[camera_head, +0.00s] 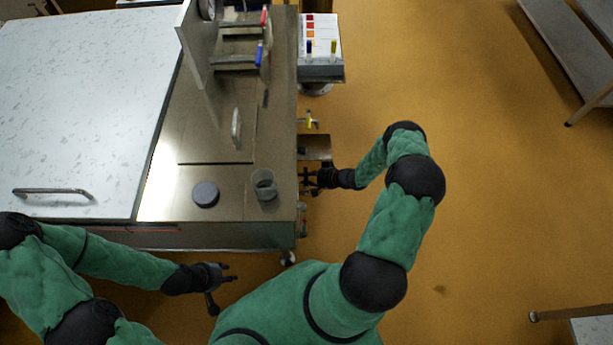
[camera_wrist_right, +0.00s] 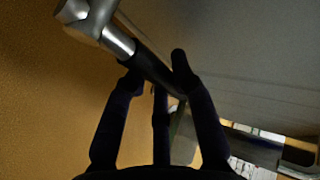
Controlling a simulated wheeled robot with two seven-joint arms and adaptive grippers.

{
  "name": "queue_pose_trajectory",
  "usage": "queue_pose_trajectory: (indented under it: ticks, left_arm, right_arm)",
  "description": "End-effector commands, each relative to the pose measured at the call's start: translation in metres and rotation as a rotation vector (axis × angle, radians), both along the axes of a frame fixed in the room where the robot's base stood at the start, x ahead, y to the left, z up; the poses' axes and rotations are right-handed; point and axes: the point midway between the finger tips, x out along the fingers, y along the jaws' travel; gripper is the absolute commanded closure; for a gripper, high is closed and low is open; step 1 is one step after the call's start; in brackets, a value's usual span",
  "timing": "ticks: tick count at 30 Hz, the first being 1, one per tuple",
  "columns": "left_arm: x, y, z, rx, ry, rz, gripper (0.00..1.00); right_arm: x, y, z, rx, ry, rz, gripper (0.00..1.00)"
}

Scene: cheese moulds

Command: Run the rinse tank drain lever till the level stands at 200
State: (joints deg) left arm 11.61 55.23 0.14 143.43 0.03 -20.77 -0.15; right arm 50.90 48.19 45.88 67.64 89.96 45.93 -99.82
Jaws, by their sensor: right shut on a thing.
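The drain lever shows in the right wrist view as a black grip (camera_wrist_right: 150,66) on a bright metal shaft and fitting (camera_wrist_right: 95,20). My right gripper (camera_wrist_right: 156,72) has its dark fingers closed around the black grip. In the head view my right gripper (camera_head: 312,178) is at the right side of the steel bench (camera_head: 215,185), and the lever is hard to make out there. My left gripper (camera_head: 224,284) is open and empty in front of the bench. I can read no level scale or water level in either view.
A grey disc (camera_head: 205,194) and a clear cup (camera_head: 264,184) stand on the bench. A pale lidded top (camera_head: 80,100) with a bar handle lies left. A small stand with coloured markings (camera_head: 320,65) is behind my right gripper. The orange floor on the right is largely clear.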

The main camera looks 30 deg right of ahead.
Motion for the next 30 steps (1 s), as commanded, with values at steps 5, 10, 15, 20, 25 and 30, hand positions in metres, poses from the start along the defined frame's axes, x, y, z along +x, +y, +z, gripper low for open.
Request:
queue_pose_trajectory:
  ticks: [5,10,15,20,25,30]
  left_arm:
    - [0.0002,0.0000,-0.0012,0.000,0.000,0.000,0.63]
    - [0.0002,0.0000,-0.0010,0.000,0.000,0.000,0.63]
    - [0.0002,0.0000,-0.0010,0.000,0.000,0.000,0.63]
    - [0.0001,0.0000,-0.0010,0.000,0.000,0.000,0.63]
    - [0.0002,0.0000,-0.0010,0.000,0.000,0.000,0.63]
    - [0.0002,0.0000,-0.0009,0.000,0.000,0.000,0.63]
  right_arm:
    - [-0.0007,0.0000,-0.0023,0.008,0.017,0.000,1.00]
    - [-0.0009,0.0001,-0.0024,0.008,0.018,0.000,1.00]
    - [-0.0010,0.0002,-0.0025,0.008,0.018,0.000,0.66]
    - [-0.0009,0.0003,-0.0022,0.009,0.017,-0.001,0.63]
    - [-0.0008,-0.0001,-0.0015,0.009,0.016,0.000,0.63]
    - [-0.0077,-0.0061,0.0045,0.008,0.015,0.000,0.63]
